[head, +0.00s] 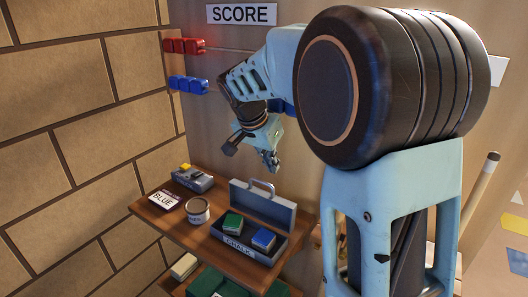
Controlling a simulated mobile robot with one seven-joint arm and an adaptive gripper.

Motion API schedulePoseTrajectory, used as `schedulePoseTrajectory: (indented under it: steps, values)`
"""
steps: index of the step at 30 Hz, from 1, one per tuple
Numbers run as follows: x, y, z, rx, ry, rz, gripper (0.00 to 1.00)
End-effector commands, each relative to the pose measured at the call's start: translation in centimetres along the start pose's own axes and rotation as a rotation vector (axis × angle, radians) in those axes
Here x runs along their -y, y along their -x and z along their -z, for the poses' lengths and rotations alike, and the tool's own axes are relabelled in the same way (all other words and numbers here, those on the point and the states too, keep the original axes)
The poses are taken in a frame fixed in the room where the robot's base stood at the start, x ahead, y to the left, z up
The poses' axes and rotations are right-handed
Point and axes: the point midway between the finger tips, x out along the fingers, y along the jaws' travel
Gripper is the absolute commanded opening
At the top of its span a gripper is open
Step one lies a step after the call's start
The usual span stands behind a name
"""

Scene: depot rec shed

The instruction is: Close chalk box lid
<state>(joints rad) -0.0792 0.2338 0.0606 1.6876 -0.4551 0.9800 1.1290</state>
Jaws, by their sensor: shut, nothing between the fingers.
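The chalk box (241,249) sits on the upper wooden shelf, with a CHALK label on its front. Its grey lid (263,205) stands raised at the back, with a handle on its top edge. A green block (232,224) and a blue block (263,239) lie inside the box. My gripper (272,166) is shut and empty, above and behind the raised lid in the picture, apart from it as far as I can tell.
A round tin (198,211), a BLUE card (164,199) and a grey device (192,178) stand left of the box. A lower shelf holds green items (222,283).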

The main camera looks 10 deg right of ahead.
Motion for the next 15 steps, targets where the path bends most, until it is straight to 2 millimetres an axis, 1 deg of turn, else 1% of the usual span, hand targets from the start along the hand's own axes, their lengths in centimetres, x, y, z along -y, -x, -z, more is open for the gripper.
schedulePoseTrajectory:
  steps: [1,3,6,10,15]
  values:
    - [0.1,0.5,-0.8,-0.001,0.003,0.003,0.0]
    - [0.0,0.9,-1.9,-0.002,0.003,0.002,0.0]
    - [0.1,1.2,-2.9,-0.001,0.002,0.001,0.0]
    - [0.0,1.4,-3.6,-0.001,0.001,0.001,0.0]
    - [0.0,1.5,-3.8,-0.001,0.0,0.001,0.0]
